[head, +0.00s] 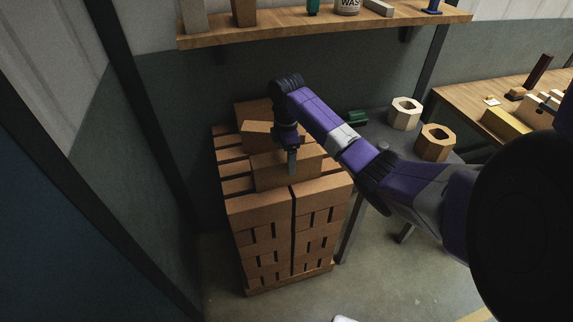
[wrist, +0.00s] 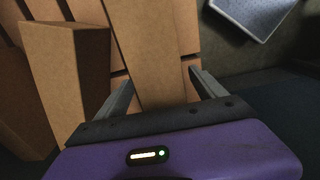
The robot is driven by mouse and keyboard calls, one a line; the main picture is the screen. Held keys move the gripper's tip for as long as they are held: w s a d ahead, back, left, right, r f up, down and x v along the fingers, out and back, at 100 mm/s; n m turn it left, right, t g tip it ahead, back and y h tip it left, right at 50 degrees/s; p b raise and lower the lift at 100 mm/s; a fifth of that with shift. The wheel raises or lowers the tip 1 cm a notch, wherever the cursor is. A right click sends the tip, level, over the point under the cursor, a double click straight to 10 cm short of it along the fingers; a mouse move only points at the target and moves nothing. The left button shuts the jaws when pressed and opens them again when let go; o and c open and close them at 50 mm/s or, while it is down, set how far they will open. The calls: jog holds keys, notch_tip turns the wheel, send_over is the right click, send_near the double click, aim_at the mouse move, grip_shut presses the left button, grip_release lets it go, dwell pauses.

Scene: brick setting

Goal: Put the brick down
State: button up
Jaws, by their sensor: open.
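My gripper (head: 291,168) points down over the top of a stack of brown bricks (head: 262,215) in the head view. A brown brick (head: 270,172) lies flat on top of the stack, right at my fingers. In the wrist view my open fingers (wrist: 162,92) stand on either side of a brown brick (wrist: 155,60). The brick lies between them, resting on the stack as far as I can see. Its near end is hidden by my gripper's body. Whether either finger touches it is not clear.
Another brick (wrist: 68,65) stands raised just left of my fingers in the wrist view. A wooden shelf (head: 330,28) runs above. Open floor lies in front.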

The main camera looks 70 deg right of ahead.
notch_tip(320, 180, up, 9)
jog(key=shift+f, duration=0.2)
dwell(0.6)
